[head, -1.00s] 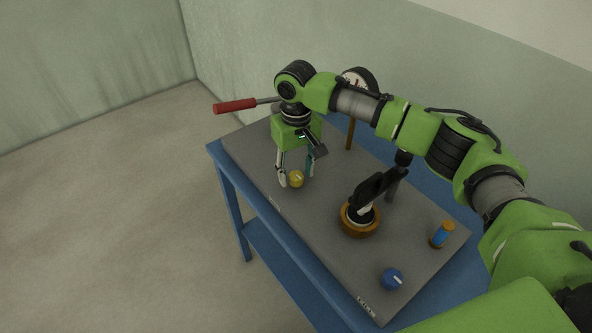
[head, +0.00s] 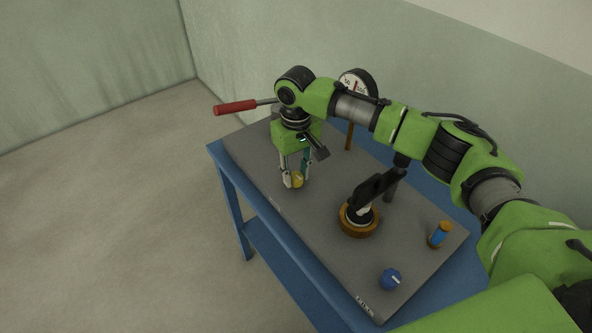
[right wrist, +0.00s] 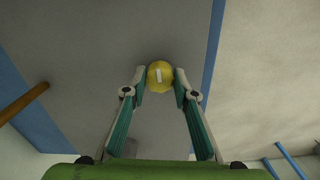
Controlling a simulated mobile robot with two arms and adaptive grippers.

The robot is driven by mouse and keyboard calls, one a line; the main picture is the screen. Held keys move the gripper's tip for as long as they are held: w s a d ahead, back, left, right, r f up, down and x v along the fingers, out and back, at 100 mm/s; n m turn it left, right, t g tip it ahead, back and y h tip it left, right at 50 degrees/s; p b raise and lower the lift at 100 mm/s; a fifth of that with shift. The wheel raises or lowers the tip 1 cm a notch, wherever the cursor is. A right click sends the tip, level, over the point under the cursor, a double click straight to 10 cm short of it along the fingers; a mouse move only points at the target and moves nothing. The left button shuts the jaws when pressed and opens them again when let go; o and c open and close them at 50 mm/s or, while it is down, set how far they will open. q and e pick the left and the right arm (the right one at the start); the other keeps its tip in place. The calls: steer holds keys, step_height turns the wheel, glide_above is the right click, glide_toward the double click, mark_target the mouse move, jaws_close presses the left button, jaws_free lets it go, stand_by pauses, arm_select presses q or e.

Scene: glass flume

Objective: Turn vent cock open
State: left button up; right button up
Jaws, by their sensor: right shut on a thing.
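A yellow round knob (head: 298,181) with a white pointer mark sits near the front left edge of the grey board. My right gripper (head: 297,180) reaches down from above and is shut on this knob, with a finger on each side. In the right wrist view the yellow knob (right wrist: 160,76) is between the fingertips (right wrist: 160,84), and its white mark runs nearly up and down the picture. A small label lies on the board in front of the knob; I cannot read it surely. My left gripper is not in view.
The grey board (head: 320,220) lies on a blue table (head: 290,252). A blue knob (head: 390,279), a blue and orange cylinder (head: 440,234), a black fitting on a brown round base (head: 358,222), a dial gauge (head: 357,84) and a red-handled lever (head: 236,107) are around. Floor at left is clear.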

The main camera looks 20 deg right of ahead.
steer(key=n+p, duration=0.3)
steer(key=shift+s+r+p, duration=0.1)
steer(key=shift+r+p, duration=0.15)
steer(key=shift+p, duration=0.05)
steer(key=n+p, duration=0.3)
steer(key=n, duration=0.1)
steer(key=shift+f+n, duration=0.1)
steer(key=shift+n, duration=0.2)
steer(key=n+p, duration=0.1)
steer(key=n, duration=0.3)
steer(key=shift+f+n+p, duration=0.1)
steer(key=shift+n+p, duration=0.2)
steer(key=shift+p, duration=0.1)
steer(key=n, duration=0.4)
steer(key=shift+n+p, duration=0.4)
steer(key=o, duration=1.1)
steer(key=shift+c, duration=0.2)
